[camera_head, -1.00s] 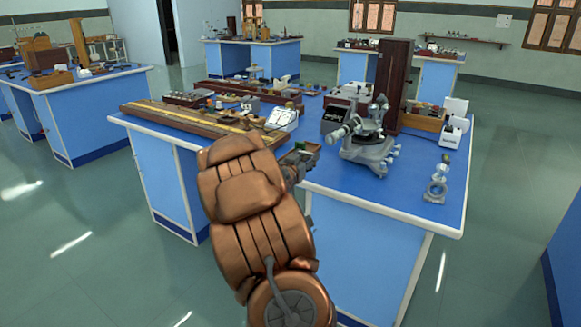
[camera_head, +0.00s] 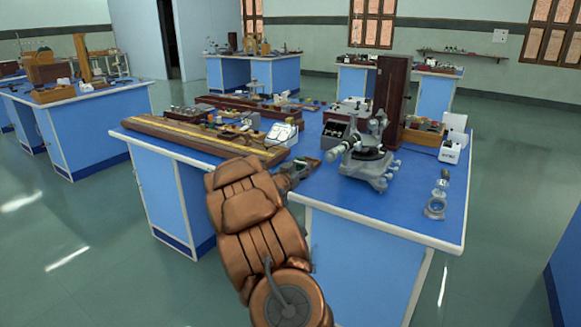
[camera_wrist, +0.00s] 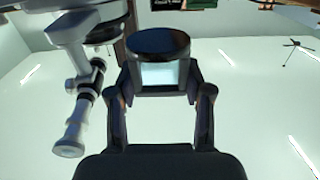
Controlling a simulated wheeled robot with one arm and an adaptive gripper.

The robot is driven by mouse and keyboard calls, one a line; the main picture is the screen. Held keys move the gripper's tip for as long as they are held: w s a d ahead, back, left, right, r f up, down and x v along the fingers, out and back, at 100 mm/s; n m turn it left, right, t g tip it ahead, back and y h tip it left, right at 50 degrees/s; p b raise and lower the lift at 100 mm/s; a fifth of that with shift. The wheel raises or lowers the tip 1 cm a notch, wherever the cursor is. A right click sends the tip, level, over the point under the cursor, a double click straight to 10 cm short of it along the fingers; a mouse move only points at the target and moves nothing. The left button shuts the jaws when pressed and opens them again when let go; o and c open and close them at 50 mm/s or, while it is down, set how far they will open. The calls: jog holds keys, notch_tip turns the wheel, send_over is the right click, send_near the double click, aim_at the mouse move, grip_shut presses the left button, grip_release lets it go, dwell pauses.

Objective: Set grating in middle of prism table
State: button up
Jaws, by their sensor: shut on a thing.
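The grating shows in the wrist view as a pale, clear square pane (camera_wrist: 162,76) with a dark round piece (camera_wrist: 158,41) above it in the picture. My gripper (camera_wrist: 161,92) has its fingers on both sides of the pane and is shut on it. In the head view my gripper (camera_head: 298,170) is small, at the bench's near edge, left of the spectrometer; the grating cannot be made out there. The spectrometer (camera_head: 377,170) stands on the blue bench, with the dark round prism table (camera_head: 369,154) at its middle. Part of the spectrometer (camera_wrist: 88,70) fills the wrist view's upper left.
A tall dark wooden piece (camera_head: 392,95) stands behind the spectrometer. A white-faced meter (camera_head: 281,134) and a long wooden board (camera_head: 195,139) lie to the left. A glass-and-metal piece (camera_head: 436,205) stands near the right edge. The bench top in front of the spectrometer is clear.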

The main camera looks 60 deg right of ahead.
jog(key=shift+w+d+f+p, duration=0.2)
jog(key=shift+w+d, duration=0.6)
jog(key=shift+w, duration=0.4)
jog(key=shift+w+d+f+p, duration=0.1)
jog(key=shift+w+d+p, duration=0.05)
jog(key=shift+w+d, duration=0.9)
jog(key=shift+w+d+f+p, duration=0.2)
jog(key=shift+w+d, duration=0.4)
jog(key=shift+w, duration=0.75)
jog(key=shift+w+d+f, duration=0.1)
jog(key=shift+d+f, duration=0.05)
jog(key=shift+f, duration=1.4)
jog(key=shift+f, duration=0.2)
jog(key=o, duration=1.2)
jog(key=shift+a+r, duration=0.1)
jog(key=shift+a, duration=0.7)
jog(key=a, duration=0.2)
jog(key=s+a, duration=0.1)
jog(key=shift+f+b, duration=0.25)
jog(key=shift+b, duration=0.05)
jog(key=shift+s+a, duration=0.2)
jog(key=shift+a, duration=0.6)
jog(key=shift+s+a, duration=0.15)
jog(key=shift+a, duration=0.65)
